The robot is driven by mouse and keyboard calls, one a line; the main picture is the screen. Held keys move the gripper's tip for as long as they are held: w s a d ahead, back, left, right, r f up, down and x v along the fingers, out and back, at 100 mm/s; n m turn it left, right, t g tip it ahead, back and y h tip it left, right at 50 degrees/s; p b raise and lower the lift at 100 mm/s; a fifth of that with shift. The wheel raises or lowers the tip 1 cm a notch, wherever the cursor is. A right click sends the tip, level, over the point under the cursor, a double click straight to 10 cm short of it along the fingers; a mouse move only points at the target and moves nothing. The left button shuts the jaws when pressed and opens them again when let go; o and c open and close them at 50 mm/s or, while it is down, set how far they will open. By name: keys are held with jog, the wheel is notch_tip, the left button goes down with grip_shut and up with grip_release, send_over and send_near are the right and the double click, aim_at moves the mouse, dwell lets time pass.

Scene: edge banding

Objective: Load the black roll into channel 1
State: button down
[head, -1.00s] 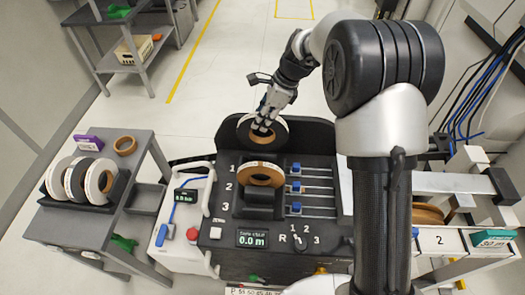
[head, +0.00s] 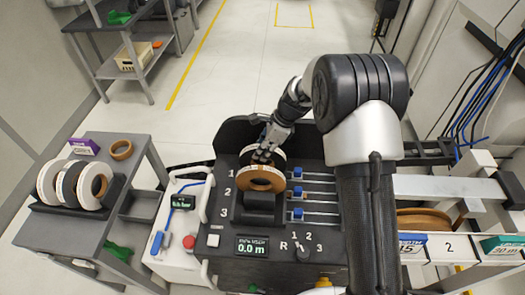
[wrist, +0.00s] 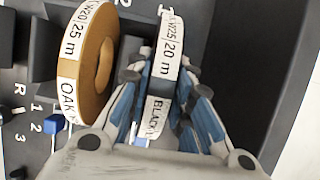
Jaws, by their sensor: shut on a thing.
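The black roll shows in the wrist view (wrist: 165,55), its white rim label reading "W25 20 m BLACK". My gripper (wrist: 158,78) is shut on it, with a finger on each side. In the head view my gripper (head: 263,156) points down at the back of the loading machine (head: 222,228). The black roll (head: 279,157) is there, partly hidden behind the oak roll (head: 262,179), level with the channel 1 mark (head: 231,172). The oak roll sits upright at channel 2. I cannot tell whether the black roll touches its seat.
The oak roll (wrist: 70,85) stands close beside the held roll, with a gap between. Blue sliders (head: 297,192) on rails lie to the right. A side table (head: 60,232) at left holds a rack of several rolls, a brown roll (head: 121,149) and a purple box (head: 83,146).

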jog(key=shift+f, duration=0.2)
jog(key=c, duration=1.4)
grip_release()
jog(key=shift+c, duration=0.2)
